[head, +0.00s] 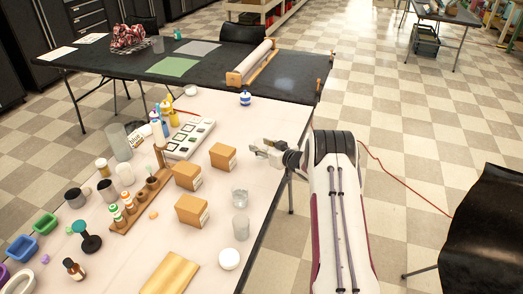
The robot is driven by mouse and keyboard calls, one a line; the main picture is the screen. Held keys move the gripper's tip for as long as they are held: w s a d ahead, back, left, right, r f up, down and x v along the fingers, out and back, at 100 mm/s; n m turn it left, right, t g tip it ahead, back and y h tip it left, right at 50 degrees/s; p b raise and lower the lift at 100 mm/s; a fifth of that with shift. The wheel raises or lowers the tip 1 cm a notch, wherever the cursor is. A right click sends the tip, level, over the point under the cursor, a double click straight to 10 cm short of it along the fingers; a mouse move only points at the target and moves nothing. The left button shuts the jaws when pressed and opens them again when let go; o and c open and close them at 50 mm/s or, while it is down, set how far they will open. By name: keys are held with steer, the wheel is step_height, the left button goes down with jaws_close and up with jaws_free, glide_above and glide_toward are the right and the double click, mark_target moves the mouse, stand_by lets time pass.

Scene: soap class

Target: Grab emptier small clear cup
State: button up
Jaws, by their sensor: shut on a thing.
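A small clear cup (240,198) stands on the light table, right of the cardboard boxes. A second, cloudier small cup (241,228) stands just in front of it. The content level of each is too small to tell. My gripper (262,149) is over the table's right side, behind both cups and apart from them. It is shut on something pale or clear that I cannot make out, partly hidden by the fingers.
Several cardboard boxes (188,177) stand left of the cups. A white round lid (229,259) and a wooden board (170,273) lie in front. A wooden bottle rack (139,205), a tall frosted cylinder (116,142) and coloured trays (45,224) crowd the left.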

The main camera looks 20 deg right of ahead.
step_height(320, 180, up, 6)
stand_by(0.8)
